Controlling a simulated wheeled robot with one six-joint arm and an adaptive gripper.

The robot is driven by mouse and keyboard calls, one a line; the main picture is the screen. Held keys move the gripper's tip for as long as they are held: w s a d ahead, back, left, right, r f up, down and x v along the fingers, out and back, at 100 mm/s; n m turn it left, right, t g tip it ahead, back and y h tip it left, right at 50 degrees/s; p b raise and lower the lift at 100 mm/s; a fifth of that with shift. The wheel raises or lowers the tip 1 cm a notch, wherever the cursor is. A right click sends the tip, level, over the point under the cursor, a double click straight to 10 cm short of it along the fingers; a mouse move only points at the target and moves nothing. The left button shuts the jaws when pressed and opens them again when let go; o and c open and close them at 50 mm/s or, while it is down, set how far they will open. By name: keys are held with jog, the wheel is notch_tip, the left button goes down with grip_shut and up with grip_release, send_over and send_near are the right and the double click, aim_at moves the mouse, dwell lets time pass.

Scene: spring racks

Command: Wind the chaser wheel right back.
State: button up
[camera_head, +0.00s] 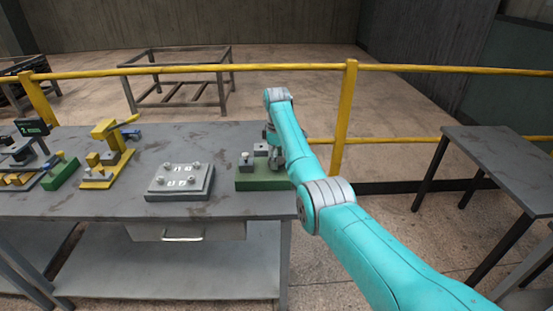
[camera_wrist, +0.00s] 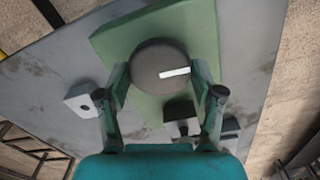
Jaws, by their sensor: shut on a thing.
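The chaser wheel is a dark grey round disc (camera_wrist: 150,60) with a white mark (camera_wrist: 174,72) on its face, pointing right in the wrist view. It sits on a green base (camera_wrist: 118,42), which also shows near the right end of the bench in the head view (camera_head: 252,183). My gripper (camera_wrist: 160,78) is shut on the wheel, one finger on each side of its rim. In the head view my arm hides the wheel and most of my gripper (camera_head: 274,152).
A small light block with a dark knob (camera_wrist: 80,108) and dark blocks (camera_wrist: 180,118) stand close to my fingers. A grey plate with several knobs (camera_head: 180,182) and a yellow fixture (camera_head: 102,165) are farther left on the bench (camera_head: 120,205). A yellow rail (camera_head: 300,67) runs behind.

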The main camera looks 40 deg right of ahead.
jog(key=o, duration=1.1)
jog(key=shift+o, duration=0.2)
jog(key=shift+r, duration=0.1)
notch_tip(320, 180, up, 12)
